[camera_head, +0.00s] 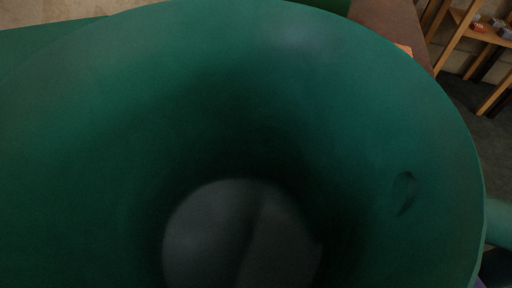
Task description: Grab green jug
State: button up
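A large green vessel, which looks like the green jug (340,130), fills most of the view at very close range. I look into its wide, rounded mouth, and its inside darkens toward the lower middle. A dim grey patch (240,235) shows deep inside it; I cannot tell what it is. A small dark oval mark or opening is in its right inner wall. A green piece, perhaps its handle (498,222), sticks out at the right edge. I cannot make out my gripper's fingers.
A brown surface (388,18) shows behind the rim at the top right. Beyond it stands a wooden shelf (462,25) with small red and grey items, above a dark floor (492,130). A pale tan surface (50,12) shows at the top left.

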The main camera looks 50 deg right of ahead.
jog(key=shift+x, duration=0.85)
jog(key=c, duration=0.9)
jog(key=shift+r, duration=0.15)
jog(key=shift+r+p, duration=0.75)
jog(key=shift+r, duration=0.6)
jog(key=s+a+p, duration=0.1)
jog(key=s+a, duration=0.1)
jog(key=s, duration=0.2)
jog(key=s+a+r+p, duration=0.1)
jog(key=s+a, duration=0.1)
jog(key=s, duration=0.3)
jog(key=s+a+r+p, duration=0.1)
jog(key=s+a+p, duration=0.1)
jog(key=s, duration=0.3)
jog(key=shift+s+a, duration=0.15)
jog(key=shift+a, duration=0.25)
jog(key=shift+c, duration=0.2)
